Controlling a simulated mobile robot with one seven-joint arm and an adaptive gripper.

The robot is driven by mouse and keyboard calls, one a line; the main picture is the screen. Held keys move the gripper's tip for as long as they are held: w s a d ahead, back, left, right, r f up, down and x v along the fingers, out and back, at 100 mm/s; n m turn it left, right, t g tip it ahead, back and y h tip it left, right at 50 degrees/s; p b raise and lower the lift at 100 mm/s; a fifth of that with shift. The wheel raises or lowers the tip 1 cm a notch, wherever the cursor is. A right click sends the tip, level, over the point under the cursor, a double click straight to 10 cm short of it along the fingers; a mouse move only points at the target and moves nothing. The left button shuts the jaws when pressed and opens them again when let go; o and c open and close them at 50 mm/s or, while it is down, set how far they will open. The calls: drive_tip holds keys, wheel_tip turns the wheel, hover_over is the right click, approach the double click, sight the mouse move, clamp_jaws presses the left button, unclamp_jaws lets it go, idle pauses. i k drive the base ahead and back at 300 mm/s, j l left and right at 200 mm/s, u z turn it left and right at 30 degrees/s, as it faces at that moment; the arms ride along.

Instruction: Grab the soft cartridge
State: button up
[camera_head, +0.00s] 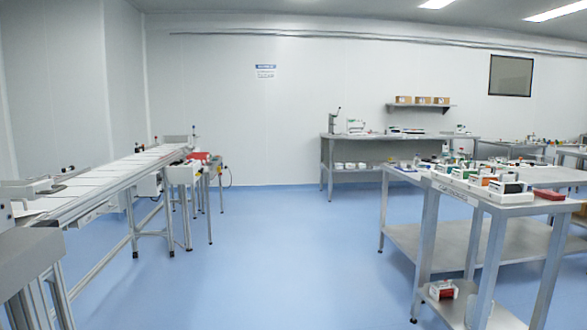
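I cannot tell which item is the soft cartridge. Several small coloured items stand on the steel table (500,207) at the right, in and around a white tray (452,187). Among them are an orange piece (484,180), a black piece (512,187) and a red block (549,194). A small red and white item (442,290) sits on a low level under this table. All are too small to identify. My gripper is not in view.
A long conveyor (110,177) with white sheets runs along the left, with a red item (198,156) near its far end. A steel bench (370,138) stands at the back wall. The blue floor (290,260) between them is clear.

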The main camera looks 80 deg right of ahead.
sight(478, 180)
drive_tip(key=z, duration=3.25)
drive_tip(key=i+j+z, duration=0.2)
drive_tip(key=z, duration=0.25)
drive_tip(key=i+j+z, duration=0.15)
drive_tip(key=j+z, duration=0.25)
drive_tip(key=i+j, duration=0.15)
drive_tip(key=j, duration=0.15)
drive_tip(key=i+j, duration=0.1)
drive_tip(key=j, duration=0.25)
drive_tip(key=i+j, duration=0.15)
drive_tip(key=j, duration=0.15)
